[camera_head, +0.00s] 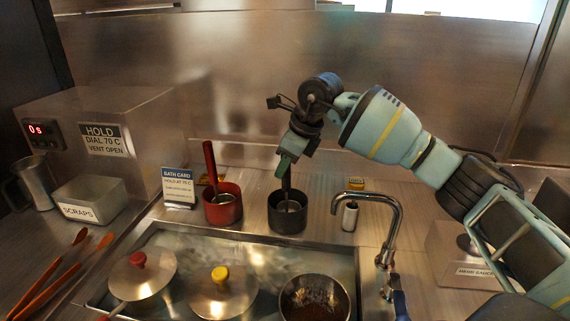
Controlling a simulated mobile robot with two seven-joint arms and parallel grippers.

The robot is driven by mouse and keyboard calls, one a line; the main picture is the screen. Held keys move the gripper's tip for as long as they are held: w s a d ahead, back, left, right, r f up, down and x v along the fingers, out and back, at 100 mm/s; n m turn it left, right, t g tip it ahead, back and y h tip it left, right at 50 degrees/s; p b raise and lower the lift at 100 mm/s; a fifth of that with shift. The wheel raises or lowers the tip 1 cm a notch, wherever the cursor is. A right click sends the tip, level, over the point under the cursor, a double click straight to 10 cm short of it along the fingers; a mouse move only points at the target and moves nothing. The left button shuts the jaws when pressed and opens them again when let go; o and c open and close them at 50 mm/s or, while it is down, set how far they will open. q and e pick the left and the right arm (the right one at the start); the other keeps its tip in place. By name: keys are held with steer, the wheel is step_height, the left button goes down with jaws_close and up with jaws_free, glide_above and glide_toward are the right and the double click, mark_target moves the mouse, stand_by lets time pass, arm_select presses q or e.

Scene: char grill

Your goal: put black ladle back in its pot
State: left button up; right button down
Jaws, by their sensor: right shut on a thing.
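My right gripper (288,162) is above the dark pot, pointing down, shut on the black ladle (287,186). The ladle's handle runs down from the gripper, close to upright, and its lower end is within the dark pot's (287,222) opening. I cannot tell whether the ladle touches the pot's bottom. The dark pot stands on the steel counter behind the water bath. A red pot (223,213) with a red-handled ladle (210,165) in it stands to its left. My left gripper is not in view.
In front is a water bath (180,232) with a red-knobbed lid (140,277), a yellow-knobbed lid (220,296) and a steel bowl (315,284). A tap (385,207) and a small white cylinder (349,217) stand right of the dark pot. A bath card (178,188) stands left.

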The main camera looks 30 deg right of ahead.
steer(key=c, duration=1.3)
jaws_free()
steer(key=shift+f, duration=0.15)
steer(key=v, duration=1.2)
steer(key=shift+w, duration=0.1)
